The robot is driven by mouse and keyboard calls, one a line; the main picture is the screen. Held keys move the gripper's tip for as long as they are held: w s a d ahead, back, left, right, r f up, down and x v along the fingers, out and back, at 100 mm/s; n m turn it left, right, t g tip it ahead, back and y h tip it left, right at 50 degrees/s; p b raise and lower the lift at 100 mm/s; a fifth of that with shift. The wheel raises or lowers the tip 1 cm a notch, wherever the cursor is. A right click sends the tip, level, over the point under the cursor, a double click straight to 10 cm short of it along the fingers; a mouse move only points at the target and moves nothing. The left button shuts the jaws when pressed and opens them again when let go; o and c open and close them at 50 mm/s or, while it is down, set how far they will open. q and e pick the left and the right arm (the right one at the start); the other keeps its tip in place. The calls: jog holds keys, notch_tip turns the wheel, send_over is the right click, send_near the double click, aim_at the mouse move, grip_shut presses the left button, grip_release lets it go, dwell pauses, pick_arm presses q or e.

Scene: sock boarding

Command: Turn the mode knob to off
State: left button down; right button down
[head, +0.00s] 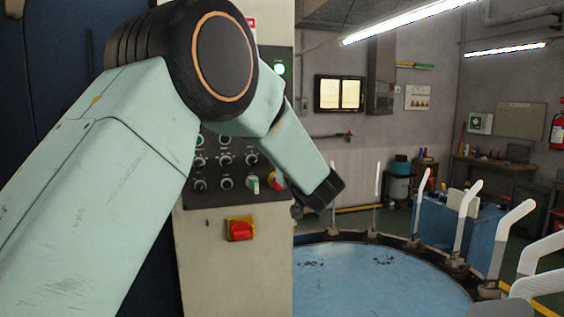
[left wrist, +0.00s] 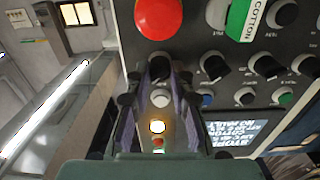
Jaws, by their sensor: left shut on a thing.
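In the left wrist view, the mode knob (left wrist: 158,68), small and black, sits on the dark control panel between my left gripper's fingertips. My left gripper (left wrist: 157,82) is shut on this knob, one finger on each side. Its label and the setting it points to cannot be read. In the head view, my left arm reaches across the panel (head: 206,184) and ends at the panel's right edge; the fingers and the held knob cannot be made out there. My right gripper is in neither view.
A red button (left wrist: 158,18) and a green-white COTTON tag (left wrist: 240,18) are close to the held knob. Several other black knobs and a display (left wrist: 242,128) surround it. A red switch (head: 241,230) is lower on the cabinet. A round blue table (head: 375,275) with white forms stands right.

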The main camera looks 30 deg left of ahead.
pick_arm(q)
jog(key=shift+n+b, duration=2.7)
jog(key=shift+n, duration=1.6)
jog(key=c, duration=1.2)
grip_release()
jog(key=shift+s, duration=0.1)
jog(key=shift+o, duration=0.2)
